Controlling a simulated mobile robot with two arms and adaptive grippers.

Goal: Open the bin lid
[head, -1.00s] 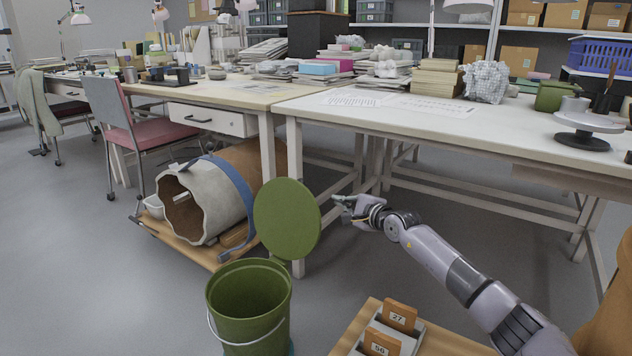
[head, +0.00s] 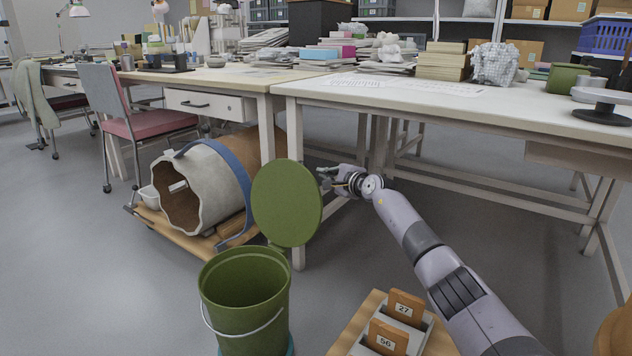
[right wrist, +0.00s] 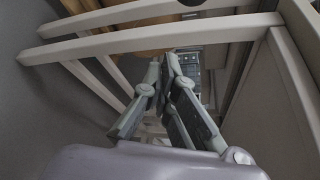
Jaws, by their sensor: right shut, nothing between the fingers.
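The green bin (head: 245,310) stands on the floor at the lower middle of the head view, its mouth open and its wire handle hanging at the front. Its round green lid (head: 287,203) stands upright, raised above the back right of the rim. My right gripper (head: 325,178) is just right of the lid's upper edge; I cannot tell whether it touches. In the right wrist view the right gripper (right wrist: 166,58) has its fingertips together, with nothing between them. The lid does not show there. My left gripper is not in view.
A large cracked jar (head: 205,190) with a blue strap lies on a wooden dolly (head: 165,228) behind the bin. A white table (head: 400,95) stands behind my right arm. A wooden board with a numbered card box (head: 408,305) is right of the bin.

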